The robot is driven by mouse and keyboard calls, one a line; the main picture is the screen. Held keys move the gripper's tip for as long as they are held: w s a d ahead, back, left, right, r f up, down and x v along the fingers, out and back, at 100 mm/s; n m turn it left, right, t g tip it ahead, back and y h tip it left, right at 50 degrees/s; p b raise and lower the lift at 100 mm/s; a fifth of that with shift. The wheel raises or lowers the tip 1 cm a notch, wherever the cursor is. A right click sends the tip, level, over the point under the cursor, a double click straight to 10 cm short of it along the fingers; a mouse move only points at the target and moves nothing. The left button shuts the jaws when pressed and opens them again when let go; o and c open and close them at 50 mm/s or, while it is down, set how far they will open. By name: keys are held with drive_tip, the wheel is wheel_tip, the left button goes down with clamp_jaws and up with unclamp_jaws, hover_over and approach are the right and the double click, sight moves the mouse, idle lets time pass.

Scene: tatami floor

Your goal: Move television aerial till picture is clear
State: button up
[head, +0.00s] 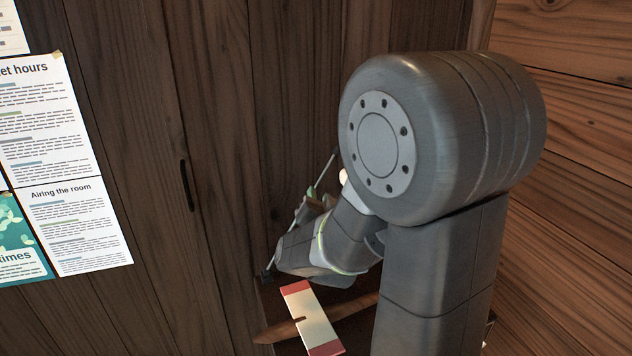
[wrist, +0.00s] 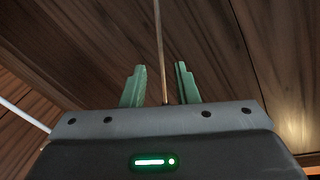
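A thin metal aerial rod (head: 325,172) slants up to the right from a small dark base (head: 265,277) in the head view. My gripper (head: 312,200), with green fingers, is at the rod and partly hidden by my own arm. In the wrist view my gripper (wrist: 160,68) is open. The aerial rod (wrist: 158,35) runs between the two fingers, with a gap on each side. The television and its picture do not show in either view.
A dark wooden wall with a slim black handle (head: 188,190) stands behind. Printed notices (head: 75,225) hang at left. A cream and red strip (head: 312,318) lies below my gripper over a brown pointed piece (head: 275,332). A pale rod (wrist: 22,128) shows in the wrist view.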

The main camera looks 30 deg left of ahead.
sight(316, 186)
drive_tip(key=x, duration=0.8)
drive_tip(key=shift+s+p, duration=0.1)
drive_tip(key=shift+p, duration=0.2)
clamp_jaws()
drive_tip(key=shift+a, duration=0.1)
